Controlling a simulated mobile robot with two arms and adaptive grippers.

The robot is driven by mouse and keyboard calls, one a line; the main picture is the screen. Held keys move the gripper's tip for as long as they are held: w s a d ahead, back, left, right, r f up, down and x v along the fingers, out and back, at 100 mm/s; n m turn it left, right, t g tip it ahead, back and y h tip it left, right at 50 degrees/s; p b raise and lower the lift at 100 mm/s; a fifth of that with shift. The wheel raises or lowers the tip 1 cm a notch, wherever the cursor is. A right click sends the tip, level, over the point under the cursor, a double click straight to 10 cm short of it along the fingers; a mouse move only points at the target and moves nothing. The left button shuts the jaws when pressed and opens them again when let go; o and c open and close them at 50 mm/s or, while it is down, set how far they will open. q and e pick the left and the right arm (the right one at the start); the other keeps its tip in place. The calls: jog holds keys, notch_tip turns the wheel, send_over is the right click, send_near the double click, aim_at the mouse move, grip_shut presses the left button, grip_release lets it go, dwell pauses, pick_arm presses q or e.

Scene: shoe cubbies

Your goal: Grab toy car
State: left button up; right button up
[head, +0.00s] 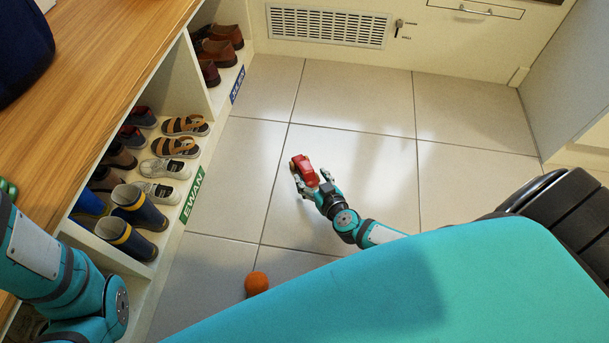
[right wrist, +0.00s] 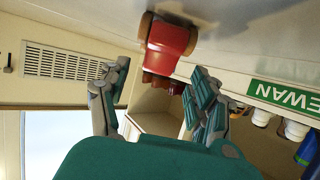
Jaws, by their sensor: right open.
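A red toy car (head: 304,170) is on the tiled floor, in the middle of the head view. My right gripper (head: 313,184) is open right at the car, with its fingers spread around the near end. In the right wrist view the red car (right wrist: 170,45) shows upside down at top centre, just beyond and between the open fingertips of the right gripper (right wrist: 160,72). I cannot tell whether a finger touches it. My left arm shows at the lower left of the head view, but its gripper is out of the picture.
A shoe cubby with a wooden top (head: 95,60) runs along the left, holding sandals, sneakers and boots (head: 128,238). A green EWAN label (head: 193,195) is on its edge. An orange ball (head: 256,283) lies on the floor. Floor around the car is clear.

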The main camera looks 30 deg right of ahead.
aim_at(305, 168)
jog(key=shift+w+f, duration=0.3)
jog(key=shift+w, duration=0.3)
jog(key=b+x, duration=0.4)
jog(key=shift+d+f, duration=0.15)
jog(key=shift+f, duration=0.1)
jog(key=shift+w+b, duration=0.4)
jog(key=shift+w, duration=0.05)
jog(key=shift+r, duration=0.1)
jog(key=c, duration=1.3)
